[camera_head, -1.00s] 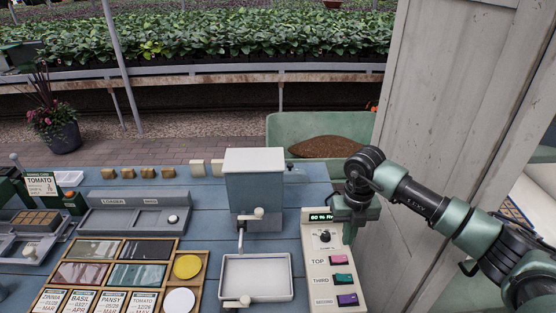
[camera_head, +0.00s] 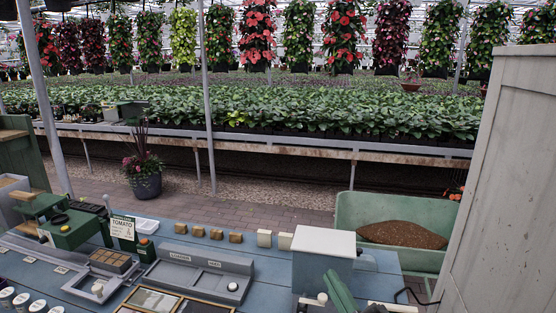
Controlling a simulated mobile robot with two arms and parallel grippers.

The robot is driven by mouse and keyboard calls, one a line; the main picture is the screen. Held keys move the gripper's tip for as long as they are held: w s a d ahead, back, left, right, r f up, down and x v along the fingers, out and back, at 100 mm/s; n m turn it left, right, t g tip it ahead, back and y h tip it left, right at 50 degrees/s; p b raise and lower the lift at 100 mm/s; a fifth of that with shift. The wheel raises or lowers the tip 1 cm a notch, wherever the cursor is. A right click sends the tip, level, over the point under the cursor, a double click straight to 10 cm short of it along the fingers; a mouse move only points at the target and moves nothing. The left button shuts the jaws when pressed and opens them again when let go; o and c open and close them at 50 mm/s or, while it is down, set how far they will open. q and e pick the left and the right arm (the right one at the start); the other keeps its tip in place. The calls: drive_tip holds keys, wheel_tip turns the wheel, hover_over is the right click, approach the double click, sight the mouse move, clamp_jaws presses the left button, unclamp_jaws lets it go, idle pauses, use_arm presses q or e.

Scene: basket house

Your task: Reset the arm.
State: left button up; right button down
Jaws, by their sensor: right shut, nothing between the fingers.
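A dark curved cable shows at the lower right. My left gripper is not in view.
The blue table (camera_head: 190,240) carries a grey tray (camera_head: 200,272), several small tan blocks, a tomato sign (camera_head: 122,228) and a green machine (camera_head: 75,232). A green soil cart (camera_head: 385,213) stands behind. A grey wooden panel (camera_head: 505,180) rises at right.

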drive_tip(key=s+d+f+m+g+h, duration=0.3)
drive_tip(key=s+d+f+m+h, duration=0.15)
drive_tip(key=f, duration=0.25)
drive_tip(key=s+d+f+m+g+h, duration=0.35)
drive_tip(key=d+f+m, duration=0.2)
drive_tip(key=f, duration=0.25)
drive_tip(key=s+f+m+g, duration=0.1)
drive_tip(key=s+f+g, duration=0.45)
drive_tip(key=s, duration=0.45)
drive_tip(key=s+f+m+g, duration=0.1)
drive_tip(key=s+f+g, duration=0.4)
drive_tip(key=s, duration=0.5)
drive_tip(key=s+a+f+x, duration=0.1)
drive_tip(key=s+x, duration=0.2)
drive_tip(key=x, duration=0.9)
drive_tip(key=s+x, duration=0.2)
drive_tip(key=x, duration=1.1)
drive_tip(key=s+d+f+g, duration=0.1)
drive_tip(key=s+d+f, duration=0.1)
drive_tip(key=s+f, duration=1.5)
drive_tip(key=shift+s+f+n+y, duration=0.25)
drive_tip(key=shift+s+n+y, duration=0.05)
drive_tip(key=shift+s, duration=0.4)
